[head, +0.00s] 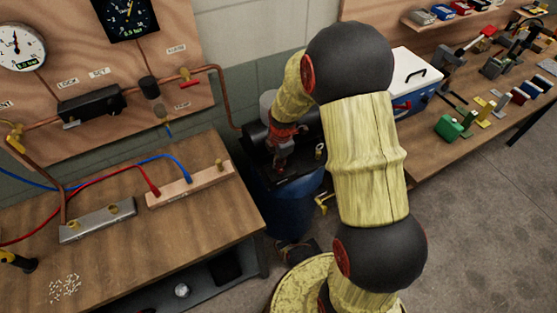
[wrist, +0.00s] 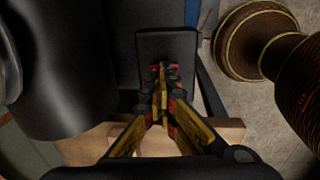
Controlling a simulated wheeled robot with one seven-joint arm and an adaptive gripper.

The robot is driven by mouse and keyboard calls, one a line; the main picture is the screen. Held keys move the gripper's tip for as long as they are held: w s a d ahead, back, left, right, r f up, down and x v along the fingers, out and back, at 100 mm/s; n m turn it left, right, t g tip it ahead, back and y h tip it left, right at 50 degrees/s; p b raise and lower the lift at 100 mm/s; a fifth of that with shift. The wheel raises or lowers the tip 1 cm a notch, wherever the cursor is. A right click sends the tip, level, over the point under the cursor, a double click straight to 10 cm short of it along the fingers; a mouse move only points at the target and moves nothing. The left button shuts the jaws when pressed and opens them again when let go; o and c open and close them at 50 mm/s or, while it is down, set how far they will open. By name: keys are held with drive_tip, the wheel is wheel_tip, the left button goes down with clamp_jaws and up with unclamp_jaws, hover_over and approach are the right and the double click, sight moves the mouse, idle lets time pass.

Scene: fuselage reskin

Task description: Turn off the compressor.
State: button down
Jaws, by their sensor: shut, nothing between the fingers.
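The compressor (head: 285,208) has a blue tank with dark machinery on top, and stands on the floor between the two benches. My gripper (head: 281,165) is over the top of the compressor, partly in front of its dark parts. In the wrist view my gripper's yellow and black fingers (wrist: 162,72) are together and empty. They point at a black box (wrist: 151,42), and I cannot tell whether they touch it. A large black cylinder (wrist: 62,80) lies left of the fingers in the wrist view. I cannot make out a switch or its position.
A wooden bench (head: 130,235) with a manifold block (head: 190,185) and hoses is at left. A gauge panel (head: 110,60) is above it. A second bench (head: 440,160) at right holds a blue and white cooler (head: 412,80) and tools. Grey floor (head: 480,240) is clear at right.

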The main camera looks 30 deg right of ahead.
drive_tip(key=shift+w+f, duration=0.15)
drive_tip(key=shift+f, duration=0.25)
drive_tip(key=shift+s, duration=0.2)
drive_tip(key=shift+s+f, duration=0.15)
drive_tip(key=shift+s, duration=0.65)
drive_tip(key=shift+a, duration=0.1)
